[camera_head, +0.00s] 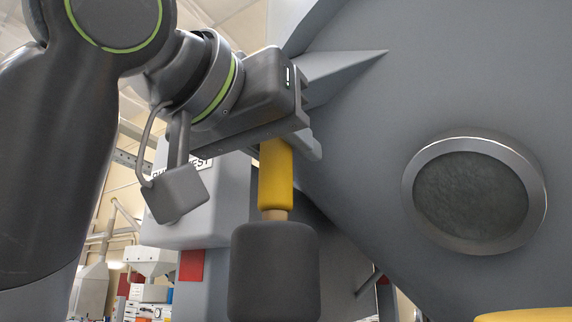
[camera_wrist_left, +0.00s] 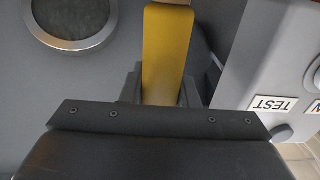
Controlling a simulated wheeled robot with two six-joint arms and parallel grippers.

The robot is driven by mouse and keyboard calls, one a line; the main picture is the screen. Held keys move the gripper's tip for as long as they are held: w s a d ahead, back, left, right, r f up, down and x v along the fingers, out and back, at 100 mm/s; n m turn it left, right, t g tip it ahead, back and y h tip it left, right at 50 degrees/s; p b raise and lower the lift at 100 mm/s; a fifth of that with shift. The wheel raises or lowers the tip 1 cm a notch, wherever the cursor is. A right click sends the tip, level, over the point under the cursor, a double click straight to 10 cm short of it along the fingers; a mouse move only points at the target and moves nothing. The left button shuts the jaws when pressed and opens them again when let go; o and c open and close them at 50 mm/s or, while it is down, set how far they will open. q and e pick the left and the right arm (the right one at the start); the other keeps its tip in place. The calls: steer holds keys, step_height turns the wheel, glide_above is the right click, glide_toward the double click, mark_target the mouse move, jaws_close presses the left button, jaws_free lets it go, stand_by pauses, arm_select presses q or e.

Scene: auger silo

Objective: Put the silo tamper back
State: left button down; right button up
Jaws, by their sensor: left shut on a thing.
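The silo tamper has a yellow handle (camera_head: 275,175), a short tan neck and a thick dark grey head (camera_head: 274,272). It hangs head down, roughly upright, in front of the grey silo. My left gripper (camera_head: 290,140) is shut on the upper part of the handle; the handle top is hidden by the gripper. In the left wrist view the yellow handle (camera_wrist_left: 166,55) runs between the two fingers. The tamper's head is out of that view. My right gripper is not in view. No holder for the tamper can be made out.
The sloping grey silo wall (camera_head: 370,150) fills the right side, with a round metal-rimmed window (camera_head: 472,195). A light grey box (camera_head: 215,215) with a label stands behind the tamper; its TEST label (camera_wrist_left: 272,103) shows in the wrist view. A yellow part (camera_head: 525,315) edges in at bottom right.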

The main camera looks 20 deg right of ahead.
mark_target(275, 213)
arm_select(q)
steer(key=shift+f, duration=0.9)
steer(key=shift+w+a+f, duration=0.1)
steer(key=shift+w+f, duration=0.05)
steer(key=shift+f, duration=0.15)
steer(key=shift+f, duration=0.2)
steer(key=c, duration=1.1)
jaws_free()
steer(key=shift+r, duration=0.1)
